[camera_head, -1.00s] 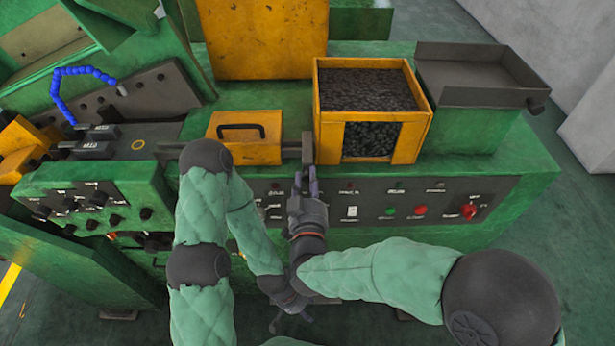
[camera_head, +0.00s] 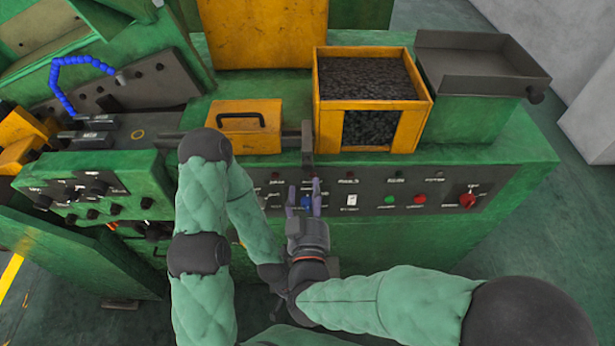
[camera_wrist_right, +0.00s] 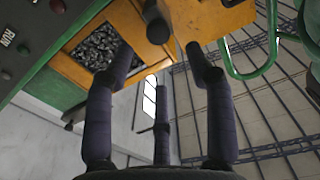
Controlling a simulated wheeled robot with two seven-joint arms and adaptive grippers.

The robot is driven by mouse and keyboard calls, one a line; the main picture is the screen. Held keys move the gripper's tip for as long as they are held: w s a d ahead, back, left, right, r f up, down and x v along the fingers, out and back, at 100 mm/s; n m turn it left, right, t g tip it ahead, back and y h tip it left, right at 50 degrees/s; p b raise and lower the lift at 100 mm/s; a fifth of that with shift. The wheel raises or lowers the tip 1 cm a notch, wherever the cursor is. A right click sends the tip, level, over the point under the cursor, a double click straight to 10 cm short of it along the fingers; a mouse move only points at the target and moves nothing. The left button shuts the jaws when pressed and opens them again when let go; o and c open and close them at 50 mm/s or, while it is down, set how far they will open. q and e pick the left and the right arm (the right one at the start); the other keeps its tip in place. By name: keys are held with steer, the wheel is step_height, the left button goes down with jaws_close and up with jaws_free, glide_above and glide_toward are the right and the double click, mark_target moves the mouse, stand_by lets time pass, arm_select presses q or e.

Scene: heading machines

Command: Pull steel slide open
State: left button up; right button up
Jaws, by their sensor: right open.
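The steel slide (camera_head: 307,143) is a grey bar ending in an upright plate, between the yellow handled box and the yellow bin in the head view. In the right wrist view a dark round-ended bar (camera_wrist_right: 156,24), probably its handle, shows beyond the fingertips. My right gripper (camera_head: 304,184) is open and empty, in front of the control panel and below the slide's plate, apart from it. Its spread dark fingers also show in the wrist view (camera_wrist_right: 160,62). My left arm bends down at the middle; its gripper is mostly hidden behind the right arm.
The yellow bin (camera_head: 415,130) of dark small parts stands right of the slide, the yellow handled box (camera_head: 262,140) left. A grey tray (camera_head: 480,88) is at the right. The panel (camera_head: 450,196) has buttons and a red knob (camera_head: 467,199).

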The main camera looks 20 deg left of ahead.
steer(key=v, duration=0.4)
steer(key=shift+s+d, duration=0.1)
steer(key=shift+s, duration=0.2)
stand_by(0.3)
steer(key=w+d+f+m+g+h+b, duration=0.1)
steer(key=w+d+f+g, duration=0.15)
steer(key=f, duration=0.55)
steer(key=w+d+f+g+b, duration=0.2)
steer(key=d+f+g, duration=0.1)
steer(key=f, duration=0.6)
steer(key=w+d+f+m+g+h+b, duration=0.1)
steer(key=w+d+f+g, duration=0.15)
steer(key=f, duration=0.55)
steer(key=s+d+f+m+g+b, duration=0.1)
steer(key=s+d+f+g, duration=0.2)
steer(key=f, duration=0.4)
steer(key=s+d+f+m+g+b, duration=0.1)
steer(key=s+d+f+g, duration=0.2)
steer(key=s+d+f, duration=0.2)
steer(key=s+d+f+m+g+y+b, duration=0.1)
steer(key=s+d+f+g, duration=0.2)
steer(key=f, duration=0.7)
steer(key=shift+s+d+f+m+b, duration=0.3)
steer(key=shift+s+d, duration=0.15)
steer(key=shift+s, duration=0.75)
